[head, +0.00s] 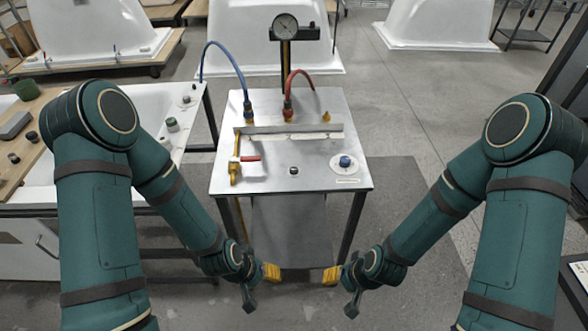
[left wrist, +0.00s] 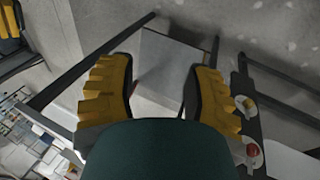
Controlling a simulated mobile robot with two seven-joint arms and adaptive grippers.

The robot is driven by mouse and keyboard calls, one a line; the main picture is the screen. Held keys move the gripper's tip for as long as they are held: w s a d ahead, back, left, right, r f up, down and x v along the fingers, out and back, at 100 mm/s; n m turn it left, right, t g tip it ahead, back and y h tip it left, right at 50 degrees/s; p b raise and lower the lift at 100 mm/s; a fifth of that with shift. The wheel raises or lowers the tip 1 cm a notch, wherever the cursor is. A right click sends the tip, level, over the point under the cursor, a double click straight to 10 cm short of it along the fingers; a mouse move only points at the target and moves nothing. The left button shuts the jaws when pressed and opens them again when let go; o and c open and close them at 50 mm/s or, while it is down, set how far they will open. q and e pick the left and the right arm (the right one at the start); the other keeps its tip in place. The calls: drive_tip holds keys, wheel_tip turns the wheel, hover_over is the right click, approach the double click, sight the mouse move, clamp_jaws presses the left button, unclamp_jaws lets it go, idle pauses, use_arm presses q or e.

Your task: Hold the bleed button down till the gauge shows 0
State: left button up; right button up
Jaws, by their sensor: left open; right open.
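A blue button (head: 345,161) sits on a white round plate at the table's right front, with a small label below. My left gripper (head: 272,272) is low in front of the table, apart from it; in the left wrist view its yellow fingers (left wrist: 160,88) are spread and empty. My right gripper (head: 331,275) is at a like height to the right, also open and clear of the table.
A blue hose (head: 226,58) and a red hose (head: 297,78) join fittings at the table's back. A brass valve with a red lever (head: 250,158) lies at left, and a small dark knob (head: 294,170) at front. White tub shells (head: 437,22) stand behind.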

use_arm(q)
clamp_jaws()
idle(1.1)
